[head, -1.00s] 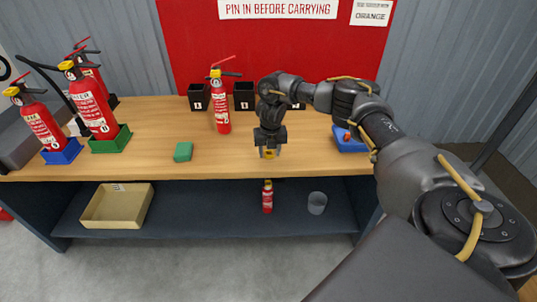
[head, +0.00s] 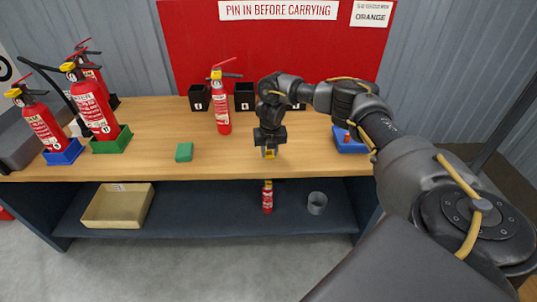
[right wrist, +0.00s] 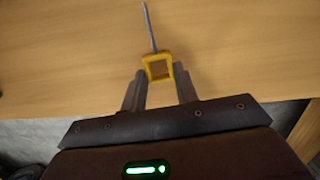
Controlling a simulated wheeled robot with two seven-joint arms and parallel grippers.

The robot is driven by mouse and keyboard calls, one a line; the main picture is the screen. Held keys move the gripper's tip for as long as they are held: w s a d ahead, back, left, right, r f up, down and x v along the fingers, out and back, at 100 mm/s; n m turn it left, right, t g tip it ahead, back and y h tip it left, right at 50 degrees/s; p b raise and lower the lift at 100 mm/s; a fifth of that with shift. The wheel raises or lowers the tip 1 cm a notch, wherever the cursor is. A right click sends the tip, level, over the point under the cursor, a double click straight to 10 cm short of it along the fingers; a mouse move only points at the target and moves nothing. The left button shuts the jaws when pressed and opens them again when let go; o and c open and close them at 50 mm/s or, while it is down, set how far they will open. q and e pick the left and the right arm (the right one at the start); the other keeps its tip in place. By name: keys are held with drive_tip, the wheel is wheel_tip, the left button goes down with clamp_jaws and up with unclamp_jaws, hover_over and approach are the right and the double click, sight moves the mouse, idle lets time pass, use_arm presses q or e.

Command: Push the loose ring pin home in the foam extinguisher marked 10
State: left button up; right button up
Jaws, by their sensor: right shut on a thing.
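My right gripper (head: 269,154) is over the front part of the wooden bench. In the right wrist view its fingers (right wrist: 160,85) are shut on the yellow square ring of a pin (right wrist: 158,67). The pin's thin grey shaft points away from the gripper, over bare wood. Several red extinguishers are in the head view, and their number marks are too small to read surely. One extinguisher (head: 221,105) stands upright mid-bench, left of my gripper and apart from it. Others stand at the left in a blue base (head: 66,155) and a green base (head: 112,143). My left gripper is out of view.
A green block (head: 184,152) lies left of my gripper. Black boxes (head: 245,97) line the bench's back, and a blue tray (head: 348,145) is at right. The lower shelf holds a beige bin (head: 118,207), a small red extinguisher (head: 267,198) and a grey cup (head: 317,204).

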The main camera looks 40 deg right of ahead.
drive_tip(key=shift+r+p, duration=0.45)
drive_tip(key=shift+r, duration=0.15)
drive_tip(key=shift+r+p, duration=0.75)
drive_tip(key=shift+p, duration=0.05)
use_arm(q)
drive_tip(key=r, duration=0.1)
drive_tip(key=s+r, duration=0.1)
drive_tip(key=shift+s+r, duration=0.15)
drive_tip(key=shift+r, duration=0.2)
